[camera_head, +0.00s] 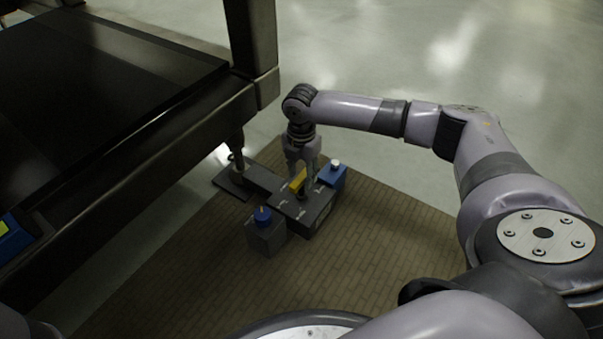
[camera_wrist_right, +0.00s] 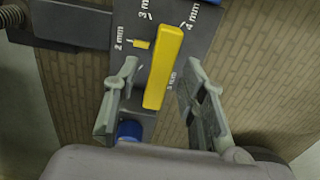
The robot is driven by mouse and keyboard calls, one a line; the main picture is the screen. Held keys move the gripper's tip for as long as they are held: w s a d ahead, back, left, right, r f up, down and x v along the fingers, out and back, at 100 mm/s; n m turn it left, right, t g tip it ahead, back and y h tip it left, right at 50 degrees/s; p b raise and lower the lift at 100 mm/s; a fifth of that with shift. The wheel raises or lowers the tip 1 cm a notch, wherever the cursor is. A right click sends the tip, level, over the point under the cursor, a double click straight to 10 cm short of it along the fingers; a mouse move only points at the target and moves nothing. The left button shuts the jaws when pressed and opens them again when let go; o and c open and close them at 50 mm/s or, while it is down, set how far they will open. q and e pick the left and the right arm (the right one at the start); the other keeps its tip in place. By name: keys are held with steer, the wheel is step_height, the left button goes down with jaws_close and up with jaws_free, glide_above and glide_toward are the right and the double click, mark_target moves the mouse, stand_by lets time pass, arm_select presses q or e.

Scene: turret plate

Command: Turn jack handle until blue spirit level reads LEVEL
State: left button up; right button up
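A yellow bar-shaped handle (camera_head: 298,180) sits on top of a dark grey jack box (camera_head: 318,212) on the floor. In the right wrist view the yellow handle (camera_wrist_right: 163,68) lies between the two fingers of my right gripper (camera_wrist_right: 160,72), with gaps on both sides. My right gripper (camera_head: 301,174) points down over the box and is open. White mm marks surround the handle, and a small yellow pointer (camera_wrist_right: 139,44) is by "2 mm". A blue level (camera_head: 12,236) with a yellow-green window is cut off at the left edge; its reading is illegible. My left gripper is not in view.
A blue knob (camera_head: 262,214) on a grey block stands front-left of the box. A blue block (camera_head: 333,175) with a white top is behind right. A large black table (camera_head: 90,75) fills the left, its foot near the jack. Brick-patterned floor right and front is clear.

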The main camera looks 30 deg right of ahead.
steer(key=shift+c, duration=0.3)
jaws_close()
